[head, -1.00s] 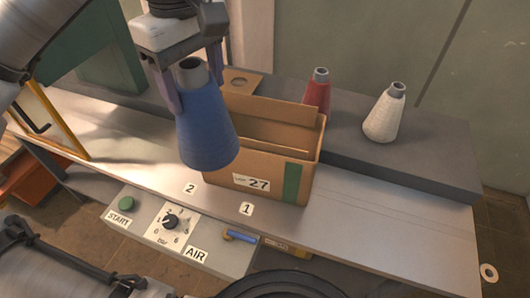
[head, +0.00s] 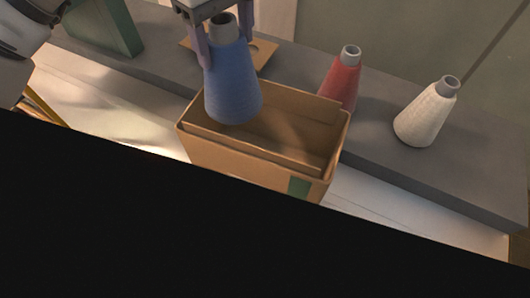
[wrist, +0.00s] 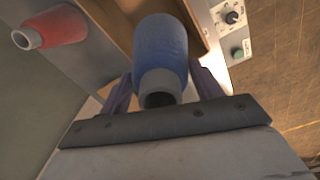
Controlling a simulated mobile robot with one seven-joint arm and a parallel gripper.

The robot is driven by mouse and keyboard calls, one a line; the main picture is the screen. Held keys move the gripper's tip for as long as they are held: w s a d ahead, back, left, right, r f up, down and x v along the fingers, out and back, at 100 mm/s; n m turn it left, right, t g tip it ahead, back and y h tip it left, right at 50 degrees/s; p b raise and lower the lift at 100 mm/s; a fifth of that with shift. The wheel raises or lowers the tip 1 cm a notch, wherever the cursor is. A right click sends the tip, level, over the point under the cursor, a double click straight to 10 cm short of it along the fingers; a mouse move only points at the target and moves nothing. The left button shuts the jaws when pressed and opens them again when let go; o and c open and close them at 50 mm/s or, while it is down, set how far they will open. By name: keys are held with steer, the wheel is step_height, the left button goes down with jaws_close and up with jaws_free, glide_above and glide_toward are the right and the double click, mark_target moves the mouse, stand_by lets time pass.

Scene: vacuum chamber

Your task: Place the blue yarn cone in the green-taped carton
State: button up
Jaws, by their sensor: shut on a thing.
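The blue yarn cone (head: 232,85) is upright, held near its grey top by my gripper (head: 213,45). In the head view it overlaps the left part of the open carton (head: 245,172), which has a green tape strip (head: 299,186) on its front. The cone's base appears over the carton's opening, but its height above the carton is hard to tell. In the wrist view the blue cone (wrist: 162,55) sits between the two fingers of my gripper (wrist: 160,90), and the carton's brown wall (wrist: 197,22) shows beside it.
A red cone (head: 343,80) stands behind the carton's right end on the grey ledge (head: 385,165). A white cone (head: 427,112) stands farther right. A flat brown cardboard piece (head: 262,50) lies behind the carton. A black area hides the lower head view.

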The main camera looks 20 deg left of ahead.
step_height(320, 180, down, 20)
steer(key=p, duration=0.2)
steer(key=shift+f, duration=0.15)
steer(key=shift+f+b, duration=0.25)
steer(key=shift+b, duration=0.1)
steer(key=o, duration=1.7)
steer(key=shift+r, duration=0.1)
steer(key=shift+c, duration=0.2)
steer(key=shift+r, duration=0.15)
step_height(320, 180, up, 12)
steer(key=b, duration=0.1)
